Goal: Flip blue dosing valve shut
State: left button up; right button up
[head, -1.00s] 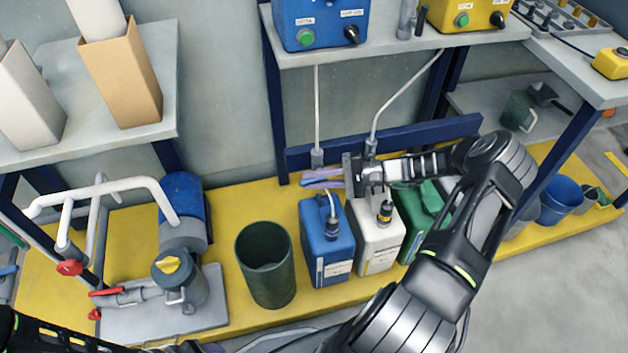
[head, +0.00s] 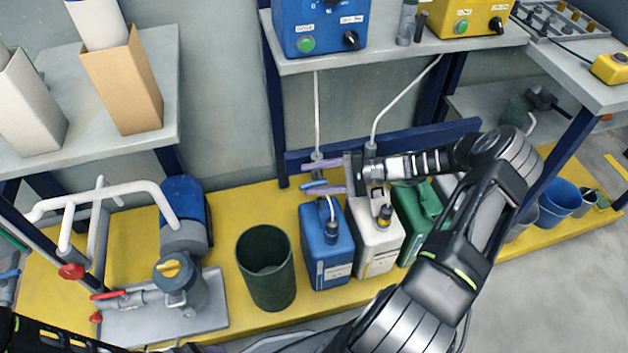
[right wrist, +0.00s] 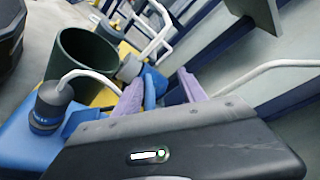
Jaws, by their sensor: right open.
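The blue dosing valve handle (head: 318,184) is on the white vertical pipe behind the blue canister, below a grey fitting. In the head view it appears to lie roughly crosswise to the pipe, partly hidden by my fingers. My right gripper (head: 325,178) is open, with one purple finger above the handle and one below it. In the right wrist view the blue handle (right wrist: 154,86) shows between the purple fingers, close to the nearer one; I cannot tell whether they touch. My left gripper is out of view; only part of that arm shows at the lower left.
Blue (head: 327,262), white (head: 378,250) and green (head: 415,215) canisters stand below my right arm. A dark green bin (head: 266,270) is left of them. A second white pipe (head: 400,108) runs beside my gripper. A blue crossbar (head: 440,137) lies behind.

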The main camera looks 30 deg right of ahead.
aim_at(315, 183)
notch_tip(315, 183, up, 8)
jog(key=shift+a+f+p, duration=0.1)
jog(key=shift+p, duration=0.7)
jog(key=shift+s+f, duration=0.1)
